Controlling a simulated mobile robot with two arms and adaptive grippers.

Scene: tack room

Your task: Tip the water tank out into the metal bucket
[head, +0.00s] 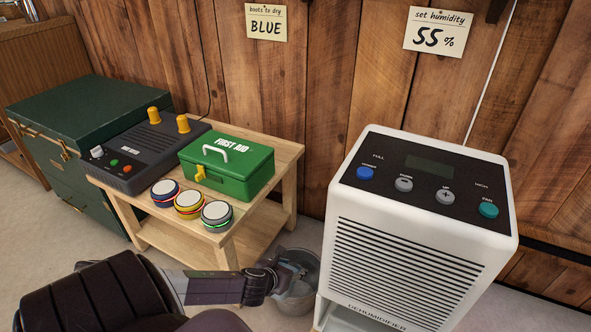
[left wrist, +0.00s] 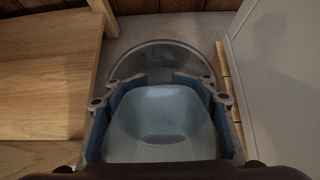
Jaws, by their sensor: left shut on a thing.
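My left gripper (head: 281,272) reaches in from the lower left, low between the small table and the dehumidifier. In the left wrist view, its two blue-padded fingers (left wrist: 160,88) are shut on the sides of the pale, translucent water tank (left wrist: 160,125). The metal bucket (head: 297,303) stands on the floor at the gripper. In the left wrist view, the round bucket (left wrist: 165,52) shows just beyond the tank, partly covered by it. I cannot tell how much water is in the tank or bucket. My right gripper is not in view.
The white dehumidifier (head: 420,260) stands close on the right, with an open bay (head: 352,318) low in its front. The wooden table (head: 280,150) on the left holds a green first aid box (head: 235,170), a boot dryer (head: 140,150) and several round tins. A green trunk (head: 85,110) stands behind.

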